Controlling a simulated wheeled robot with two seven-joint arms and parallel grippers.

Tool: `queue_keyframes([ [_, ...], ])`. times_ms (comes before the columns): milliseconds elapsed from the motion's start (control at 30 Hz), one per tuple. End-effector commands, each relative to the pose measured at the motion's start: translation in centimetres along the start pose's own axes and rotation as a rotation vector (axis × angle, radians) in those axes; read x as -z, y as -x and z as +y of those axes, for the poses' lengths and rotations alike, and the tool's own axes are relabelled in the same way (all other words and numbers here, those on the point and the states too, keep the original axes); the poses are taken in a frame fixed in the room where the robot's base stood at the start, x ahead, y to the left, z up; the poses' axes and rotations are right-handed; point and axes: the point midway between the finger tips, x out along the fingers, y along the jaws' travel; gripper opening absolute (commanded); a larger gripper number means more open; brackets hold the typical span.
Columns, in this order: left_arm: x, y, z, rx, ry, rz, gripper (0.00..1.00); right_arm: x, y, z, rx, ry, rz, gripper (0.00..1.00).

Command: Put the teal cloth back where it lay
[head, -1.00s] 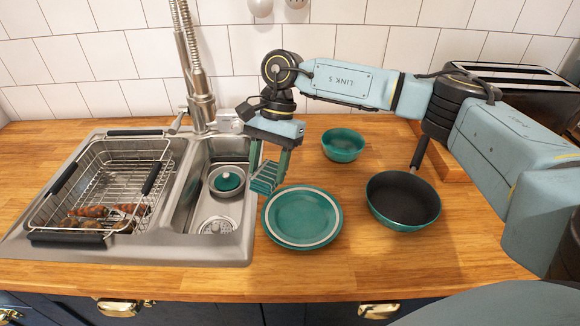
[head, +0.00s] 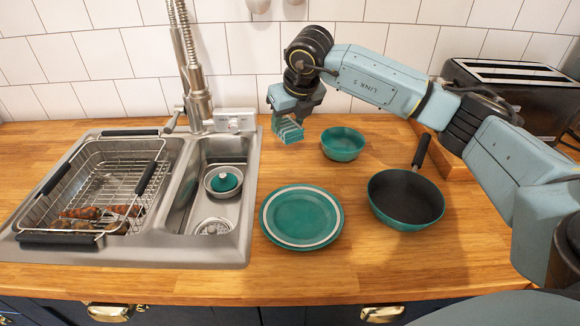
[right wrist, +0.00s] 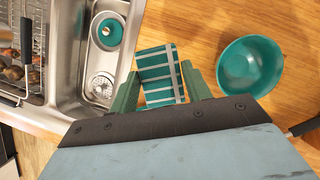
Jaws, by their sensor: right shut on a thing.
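The teal cloth with pale stripes (head: 288,131) hangs from my right gripper (head: 291,117), right of the sink's back corner and left of the teal bowl. In the right wrist view the cloth (right wrist: 160,75) lies between the two green fingers of my right gripper (right wrist: 160,92), which is shut on it. The sink's edge runs just left of it there. I cannot tell whether the cloth touches the counter. My left gripper is not in view.
A teal plate (head: 301,217), a teal bowl (head: 343,145) and a pan (head: 405,198) stand on the wooden counter. A toaster (head: 510,85) stands at back right. Bare counter lies behind the plate.

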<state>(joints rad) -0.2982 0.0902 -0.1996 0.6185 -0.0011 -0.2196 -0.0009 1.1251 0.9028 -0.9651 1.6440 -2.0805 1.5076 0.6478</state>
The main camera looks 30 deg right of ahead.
Motion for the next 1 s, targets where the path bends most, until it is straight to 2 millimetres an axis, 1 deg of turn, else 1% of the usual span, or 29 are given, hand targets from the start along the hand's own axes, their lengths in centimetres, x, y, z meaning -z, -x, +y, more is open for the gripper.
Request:
queue_keyframes([
  [67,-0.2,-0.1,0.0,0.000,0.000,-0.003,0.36,-0.3,0.1,-0.4,0.024,-0.060,0.000,0.23],
  [133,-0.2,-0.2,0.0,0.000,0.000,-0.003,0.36,-0.2,-0.3,-0.6,0.037,-0.090,0.001,0.23],
  [300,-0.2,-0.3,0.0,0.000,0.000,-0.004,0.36,1.0,-2.9,-0.8,0.044,-0.104,0.005,0.23],
  [533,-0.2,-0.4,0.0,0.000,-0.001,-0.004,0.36,1.9,-5.2,-0.8,0.043,-0.103,0.004,0.23],
  [700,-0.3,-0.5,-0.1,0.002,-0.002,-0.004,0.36,3.1,-7.8,-0.7,0.042,-0.102,0.005,0.23],
  [800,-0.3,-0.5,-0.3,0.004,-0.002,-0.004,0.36,3.4,-8.8,-0.8,0.042,-0.102,0.003,0.23],
  [1000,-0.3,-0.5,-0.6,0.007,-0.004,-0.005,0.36,3.5,-9.1,-0.7,0.041,-0.102,0.002,0.23],
])
